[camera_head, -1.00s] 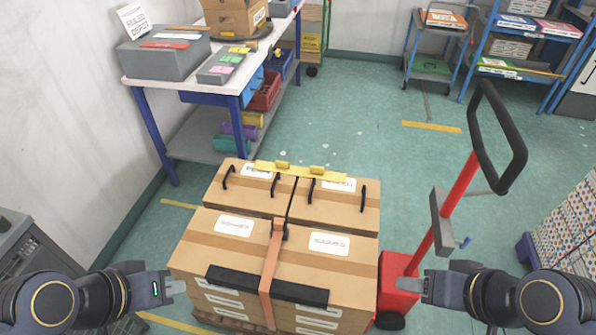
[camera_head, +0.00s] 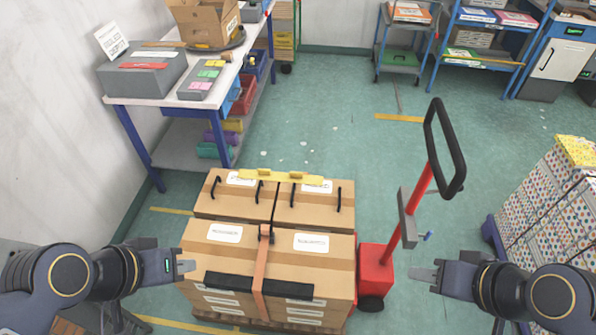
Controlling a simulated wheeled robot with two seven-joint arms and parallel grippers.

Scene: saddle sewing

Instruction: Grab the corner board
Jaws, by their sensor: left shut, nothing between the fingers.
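A black corner board (camera_head: 258,286) lies along the front top edge of the stacked cartons (camera_head: 212,256), under an orange strap (camera_head: 261,262). A yellow corner board (camera_head: 312,180) lies across the back top edge of the cartons, with small yellow grips on it. My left gripper (camera_head: 188,266) is shut and empty, close to the left front of the cartons and just left of the black board's left end. My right gripper (camera_head: 420,274) looks shut and empty, right of the cartons and beyond the red pallet truck. Neither gripper visibly touches a board.
The red pallet truck (camera_head: 377,273) with its black handle loop (camera_head: 458,150) stands between the cartons and my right gripper. A white worktable (camera_head: 145,101) is at the back left, a dotted box stack (camera_head: 540,210) at the right. The green floor behind is open.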

